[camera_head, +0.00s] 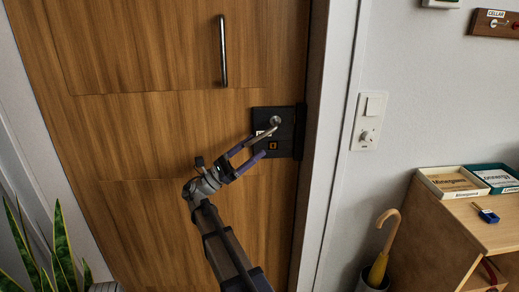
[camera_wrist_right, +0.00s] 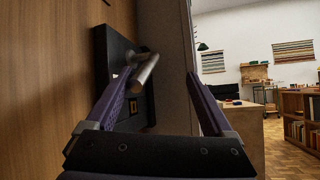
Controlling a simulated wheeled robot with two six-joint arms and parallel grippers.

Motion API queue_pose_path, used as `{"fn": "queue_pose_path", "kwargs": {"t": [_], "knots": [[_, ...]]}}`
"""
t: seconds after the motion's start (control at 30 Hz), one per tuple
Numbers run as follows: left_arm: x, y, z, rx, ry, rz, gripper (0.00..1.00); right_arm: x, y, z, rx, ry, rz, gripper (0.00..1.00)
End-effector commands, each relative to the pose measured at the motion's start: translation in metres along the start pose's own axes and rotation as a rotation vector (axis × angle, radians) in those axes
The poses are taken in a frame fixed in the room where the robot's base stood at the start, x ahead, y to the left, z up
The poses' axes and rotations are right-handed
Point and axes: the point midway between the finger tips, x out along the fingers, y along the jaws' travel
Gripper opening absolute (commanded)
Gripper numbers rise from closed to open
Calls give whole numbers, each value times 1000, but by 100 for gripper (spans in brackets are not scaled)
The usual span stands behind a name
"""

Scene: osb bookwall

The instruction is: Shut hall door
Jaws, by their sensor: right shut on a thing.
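The brown wooden hall door (camera_head: 150,130) fills the left and middle of the head view. Its right edge lies along the frame (camera_head: 325,130), with no clear gap that I can see. A metal lever handle (camera_head: 276,120) sits on a dark lock plate (camera_head: 286,145) near that edge. My right gripper (camera_head: 262,143) is at the lever, shut on it. In the right wrist view the lever (camera_wrist_right: 146,72) lies between the purple fingers (camera_wrist_right: 160,78), and the door face (camera_wrist_right: 50,80) is at left. My left gripper is not in view.
A vertical bar pull (camera_head: 223,50) is higher on the door. Right of the frame are a switch plate (camera_head: 369,120), an umbrella (camera_head: 380,265) in a bin and a wooden cabinet (camera_head: 440,215) with boxes. A plant (camera_head: 60,250) stands at lower left. The wrist view shows bookshelves (camera_wrist_right: 300,110) far right.

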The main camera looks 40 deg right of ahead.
Motion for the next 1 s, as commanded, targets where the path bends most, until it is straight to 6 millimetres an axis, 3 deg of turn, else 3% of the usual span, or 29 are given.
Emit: {"fn": "queue_pose_path", "kwargs": {"t": [0.03, 0.1, 0.3, 0.87, 1.0], "knots": [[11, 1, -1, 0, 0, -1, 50, -16, -4, -1, 7, -3, -2, 51], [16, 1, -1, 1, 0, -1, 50, -26, -4, 0, 7, -3, -1, 51], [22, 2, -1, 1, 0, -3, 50, -41, -3, 2, 8, -4, 0, 51], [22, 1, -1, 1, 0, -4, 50, -41, 0, 2, 5, -3, 1, 51], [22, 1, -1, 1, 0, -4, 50, -47, -7, -7, 46, 63, 13, 51]]}}
